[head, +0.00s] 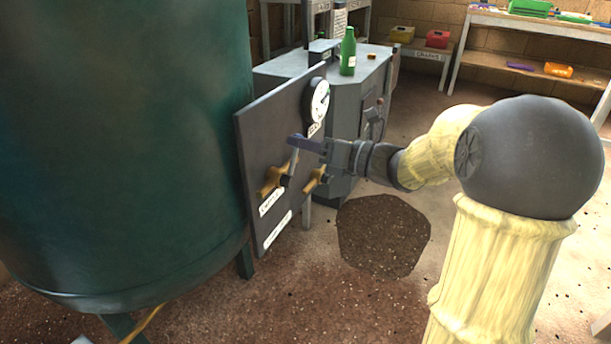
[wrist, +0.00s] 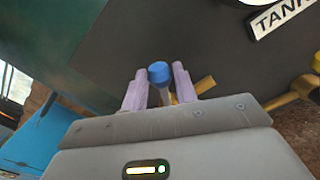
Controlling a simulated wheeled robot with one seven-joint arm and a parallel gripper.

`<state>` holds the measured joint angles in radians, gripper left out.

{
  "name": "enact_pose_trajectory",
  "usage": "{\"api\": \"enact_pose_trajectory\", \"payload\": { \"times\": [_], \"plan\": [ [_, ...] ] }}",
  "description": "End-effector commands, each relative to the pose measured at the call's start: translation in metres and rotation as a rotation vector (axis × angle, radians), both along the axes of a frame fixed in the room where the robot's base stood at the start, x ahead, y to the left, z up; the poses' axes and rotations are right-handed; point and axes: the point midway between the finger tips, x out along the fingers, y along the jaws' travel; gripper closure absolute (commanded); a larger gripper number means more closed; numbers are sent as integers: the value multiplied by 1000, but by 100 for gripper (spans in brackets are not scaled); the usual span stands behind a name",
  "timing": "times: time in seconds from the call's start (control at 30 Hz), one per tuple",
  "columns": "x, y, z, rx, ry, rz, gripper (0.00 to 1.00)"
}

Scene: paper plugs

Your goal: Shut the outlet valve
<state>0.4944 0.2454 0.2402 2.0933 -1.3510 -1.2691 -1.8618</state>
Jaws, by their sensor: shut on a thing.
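A dark upright panel (head: 258,140) beside the green tank carries two brass valves. The left valve (head: 272,179) has a pale lever (head: 291,165) standing nearly upright; its blue tip (wrist: 159,72) shows in the wrist view. The right valve (head: 315,180) sits lower behind my arm. I cannot read for sure which is the outlet; a white label (head: 271,201) is under the left one. My gripper (head: 305,145) reaches the panel from the right. In the wrist view its purple fingers (wrist: 158,88) are on either side of the left valve's lever, shut on it.
A round gauge (head: 318,99) and a label reading TANK (wrist: 284,15) are above the valves. The large green tank (head: 120,130) stands left. A grey cabinet with a green bottle (head: 348,52) is behind the panel. A dark patch (head: 384,236) lies on open floor.

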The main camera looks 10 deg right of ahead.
Motion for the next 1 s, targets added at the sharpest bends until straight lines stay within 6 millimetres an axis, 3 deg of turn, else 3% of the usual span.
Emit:
{"api": "enact_pose_trajectory", "payload": {
  "times": [1.0],
  "plan": [
    [-10,8,2,-96,-133,0,84]
  ]
}}
